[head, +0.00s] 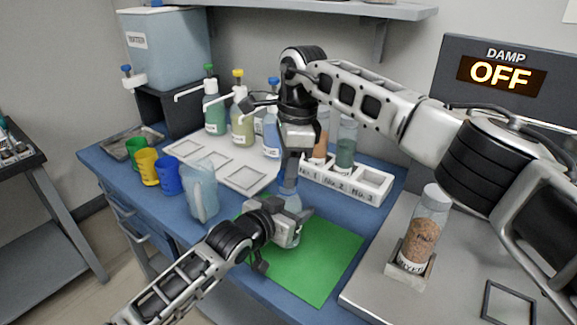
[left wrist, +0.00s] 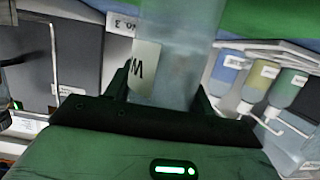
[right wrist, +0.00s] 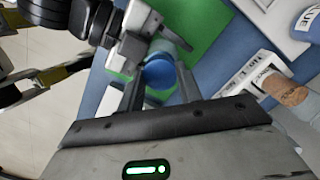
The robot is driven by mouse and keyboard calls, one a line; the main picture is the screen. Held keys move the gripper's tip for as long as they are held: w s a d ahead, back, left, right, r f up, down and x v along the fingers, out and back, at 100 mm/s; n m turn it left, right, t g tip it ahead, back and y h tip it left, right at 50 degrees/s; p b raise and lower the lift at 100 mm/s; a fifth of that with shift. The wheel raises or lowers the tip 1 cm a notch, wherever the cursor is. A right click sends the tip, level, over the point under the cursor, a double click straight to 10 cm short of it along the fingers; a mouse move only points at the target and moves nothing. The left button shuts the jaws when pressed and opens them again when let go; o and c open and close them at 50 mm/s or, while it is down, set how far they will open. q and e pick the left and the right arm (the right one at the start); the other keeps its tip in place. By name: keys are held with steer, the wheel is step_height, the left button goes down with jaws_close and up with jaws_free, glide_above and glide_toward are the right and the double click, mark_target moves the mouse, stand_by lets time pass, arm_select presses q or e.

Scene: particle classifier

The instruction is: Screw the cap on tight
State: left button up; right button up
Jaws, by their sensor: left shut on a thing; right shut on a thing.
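A clear bottle (head: 292,203) stands upright over the green mat (head: 318,265) in the head view. My left gripper (head: 287,226) is shut around its body from the lower left. The left wrist view shows the bottle (left wrist: 178,65) with a pale label between the fingers. My right gripper (head: 290,178) points down from above the bottle. In the right wrist view a round blue cap (right wrist: 158,74) sits between its fingers, in line with the bottle. The right gripper is shut on the cap. The seam between cap and bottle neck is hidden, so I cannot tell how far it is threaded.
A translucent jug (head: 203,190) and green, yellow and blue cups (head: 167,176) stand to the left. Pump bottles (head: 242,117) stand behind. A white numbered rack (head: 345,180) with filled bottles is behind right. A brown-filled bottle (head: 420,238) stands on the grey surface at right.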

steer(key=shift+f, duration=0.55)
